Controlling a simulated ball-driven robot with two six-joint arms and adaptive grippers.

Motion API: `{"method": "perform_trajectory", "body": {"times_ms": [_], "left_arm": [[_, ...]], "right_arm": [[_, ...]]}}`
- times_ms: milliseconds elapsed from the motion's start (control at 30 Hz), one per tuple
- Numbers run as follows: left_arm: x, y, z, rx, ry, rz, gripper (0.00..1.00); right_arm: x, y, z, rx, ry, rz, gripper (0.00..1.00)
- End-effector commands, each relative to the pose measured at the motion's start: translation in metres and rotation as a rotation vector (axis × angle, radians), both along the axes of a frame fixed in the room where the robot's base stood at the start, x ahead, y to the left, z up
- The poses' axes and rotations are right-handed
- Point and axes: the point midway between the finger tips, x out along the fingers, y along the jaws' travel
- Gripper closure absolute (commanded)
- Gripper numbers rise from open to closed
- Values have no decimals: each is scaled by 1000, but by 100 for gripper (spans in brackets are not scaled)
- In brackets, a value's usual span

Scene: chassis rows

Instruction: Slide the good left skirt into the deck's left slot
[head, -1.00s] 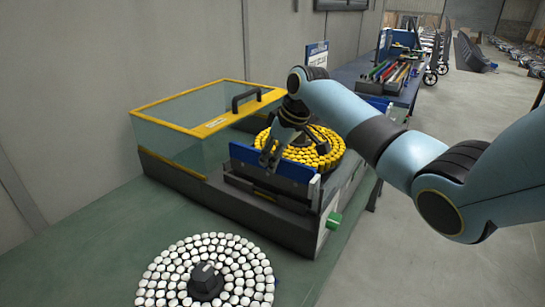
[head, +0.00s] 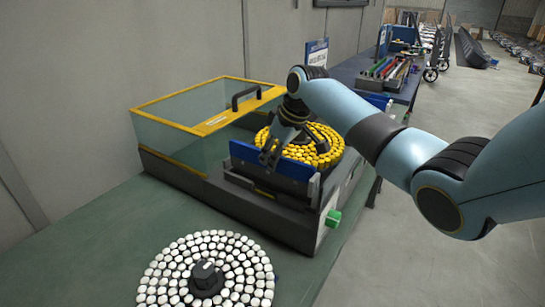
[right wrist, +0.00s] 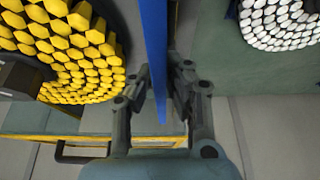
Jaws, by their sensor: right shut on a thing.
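The blue skirt (head: 244,153) is a flat upright panel along the near side of the deck (head: 242,184), the dark frame in the fixture. My right gripper (head: 268,157) is shut on the skirt's upper edge, left of its middle. In the right wrist view the skirt (right wrist: 155,40) is a narrow blue strip running between the fingers (right wrist: 160,88). The skirt's lower edge is close to the dark frame; I cannot tell how deep it sits in the slot. The slot itself is hidden. My left gripper is out of view.
A disc of yellow pads (head: 325,150) lies just behind the skirt. A clear box with yellow edges (head: 165,135) stands at left. A disc of white pads (head: 165,270) lies on the green bench (head: 80,250).

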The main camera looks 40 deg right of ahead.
Motion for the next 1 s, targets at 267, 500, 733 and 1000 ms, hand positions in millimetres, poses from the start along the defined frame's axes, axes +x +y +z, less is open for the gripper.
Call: {"method": "perform_trajectory", "body": {"times_ms": [267,500,733,1000], "left_arm": [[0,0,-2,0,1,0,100],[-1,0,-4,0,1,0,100],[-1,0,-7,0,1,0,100],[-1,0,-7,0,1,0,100]], "right_arm": [[1,0,-4,1,-2,0,100],[0,0,-10,0,-1,0,100],[0,0,-16,1,-2,0,100],[1,0,-17,0,-2,0,100]]}}
